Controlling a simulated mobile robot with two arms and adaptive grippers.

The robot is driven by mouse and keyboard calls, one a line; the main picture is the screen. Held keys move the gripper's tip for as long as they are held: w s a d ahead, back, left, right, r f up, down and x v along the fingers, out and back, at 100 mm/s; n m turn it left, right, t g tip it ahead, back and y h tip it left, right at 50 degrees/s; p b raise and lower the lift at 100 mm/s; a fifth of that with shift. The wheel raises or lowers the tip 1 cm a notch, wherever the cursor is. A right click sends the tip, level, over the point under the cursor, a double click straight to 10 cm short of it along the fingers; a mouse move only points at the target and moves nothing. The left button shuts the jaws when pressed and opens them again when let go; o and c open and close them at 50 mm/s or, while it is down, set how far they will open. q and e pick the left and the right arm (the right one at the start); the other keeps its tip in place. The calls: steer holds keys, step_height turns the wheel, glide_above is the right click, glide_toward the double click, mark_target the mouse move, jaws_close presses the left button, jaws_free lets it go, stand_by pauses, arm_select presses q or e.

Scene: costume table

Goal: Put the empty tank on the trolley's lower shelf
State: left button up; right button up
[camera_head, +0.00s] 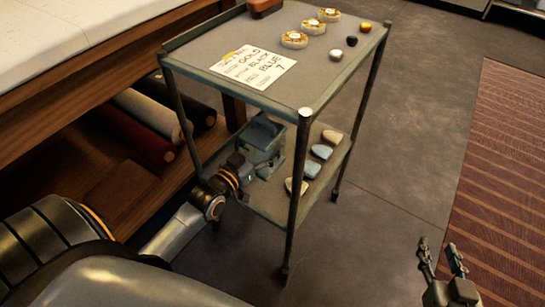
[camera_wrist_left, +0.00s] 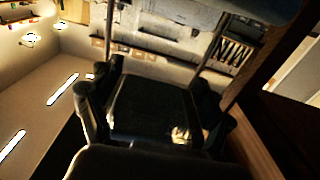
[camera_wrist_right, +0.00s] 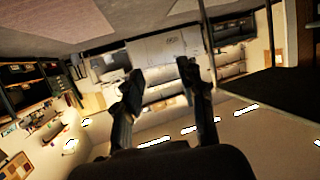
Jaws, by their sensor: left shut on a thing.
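The tank (camera_head: 266,137) is a grey-blue box between the trolley's two shelves, over the left part of the lower shelf (camera_head: 268,202). My left gripper (camera_head: 245,165) reaches in from the left and is shut on it. In the left wrist view the dark tank (camera_wrist_left: 150,104) fills the space between the fingers of my left gripper (camera_wrist_left: 150,100). I cannot tell whether its base touches the shelf, or whether it is empty. My right gripper (camera_head: 442,262) is open and empty, low over the floor at the right; its fingers are apart in the right wrist view (camera_wrist_right: 160,85).
Several flat chalk-like pieces (camera_head: 321,152) lie along the lower shelf's right side. The top shelf (camera_head: 225,50) holds a written card (camera_head: 253,67), round pieces, small buttons and a brown block. Fabric rolls (camera_head: 140,132) lie under the table at left. Floor right of the trolley is clear.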

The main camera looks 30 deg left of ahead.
arm_select(q)
step_height(320, 180, down, 5)
steer(key=shift+r+b, duration=0.2)
steer(key=shift+b, duration=0.7)
step_height(320, 180, down, 4)
steer(key=shift+r+b, duration=0.25)
steer(key=shift+b, duration=0.6)
arm_select(e)
step_height(320, 180, up, 16)
steer(key=a+t+y, duration=0.2)
steer(key=t+y, duration=0.1)
steer(key=t, duration=0.7)
steer(key=shift+s+y, duration=0.3)
steer(key=shift+s, duration=0.15)
arm_select(q)
steer(key=shift+f, duration=0.1)
arm_select(e)
steer(key=shift+a+t, duration=0.1)
steer(key=shift+t, duration=0.2)
arm_select(q)
steer(key=shift+f, duration=0.1)
steer(key=o, duration=1.3)
arm_select(e)
steer(key=shift+s+r, duration=0.1)
steer(key=shift+r, duration=0.05)
